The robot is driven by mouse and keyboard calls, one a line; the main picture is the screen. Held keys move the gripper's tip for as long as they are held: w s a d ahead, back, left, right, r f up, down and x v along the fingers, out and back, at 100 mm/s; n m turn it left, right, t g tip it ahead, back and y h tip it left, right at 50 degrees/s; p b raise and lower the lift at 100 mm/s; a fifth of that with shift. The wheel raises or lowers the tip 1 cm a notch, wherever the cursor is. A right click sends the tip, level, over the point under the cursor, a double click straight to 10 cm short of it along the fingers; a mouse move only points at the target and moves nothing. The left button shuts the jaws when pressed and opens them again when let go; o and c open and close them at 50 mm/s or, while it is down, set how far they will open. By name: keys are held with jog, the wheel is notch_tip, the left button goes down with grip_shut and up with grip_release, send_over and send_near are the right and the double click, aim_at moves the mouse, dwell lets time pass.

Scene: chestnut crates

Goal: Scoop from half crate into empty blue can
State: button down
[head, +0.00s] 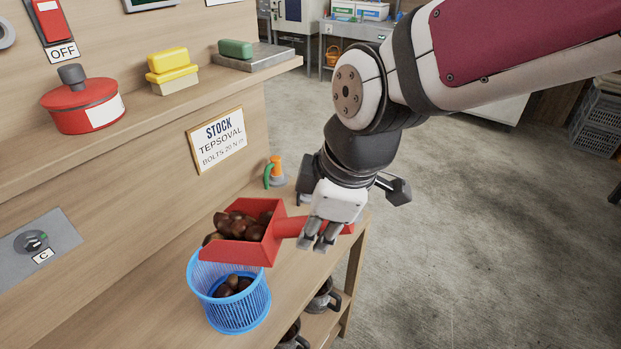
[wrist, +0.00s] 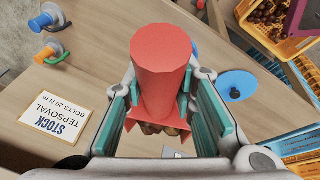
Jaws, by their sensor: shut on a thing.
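My gripper (head: 322,238) is shut on the handle of a red scoop (head: 240,255). The scoop holds a heap of chestnuts (head: 243,226) and sits just above the rim of the blue can (head: 240,314), overlapping its back edge in the head view. The blue can has slatted walls and stands upright on the bench with a few chestnuts inside.
The wrist view shows a blue disc (wrist: 237,86) on the bench and a blue crate (wrist: 300,142) at right. A stock sign (head: 216,140) and a small orange-topped item (head: 276,172) are behind the scoop. A shelf (head: 150,120) with a red pot (head: 84,105) overhangs at left.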

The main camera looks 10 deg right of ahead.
jog(key=shift+a, duration=0.15)
jog(key=h+p, duration=0.1)
jog(key=a+r+p, duration=0.1)
jog(key=p, duration=0.1)
jog(key=shift+w+a+r+g+h, duration=0.1)
jog(key=shift+w+r+g+h, duration=0.05)
jog(key=shift+r+g+h, duration=0.2)
jog(key=shift+w+a+r+g+h+p, duration=0.25)
jog(key=shift+a+r+h+p, duration=0.5)
jog(key=shift+p, duration=0.2)
jog(key=shift+w+a+r+g+h+p, duration=0.1)
jog(key=shift+w+a+r+h+p, duration=0.1)
jog(key=shift+a+r+h+p, duration=0.6)
jog(key=w+a+r+g+h+b, duration=0.1)
jog(key=w+a+r+g+h, duration=0.1)
jog(key=a+r+h, duration=0.3)
jog(key=shift+w+a+n+h+b, duration=0.35)
jog(key=shift+w+a+n, duration=0.1)
jog(key=shift+a, duration=1.05)
jog(key=shift+r, duration=0.15)
jog(key=shift+d, duration=0.1)
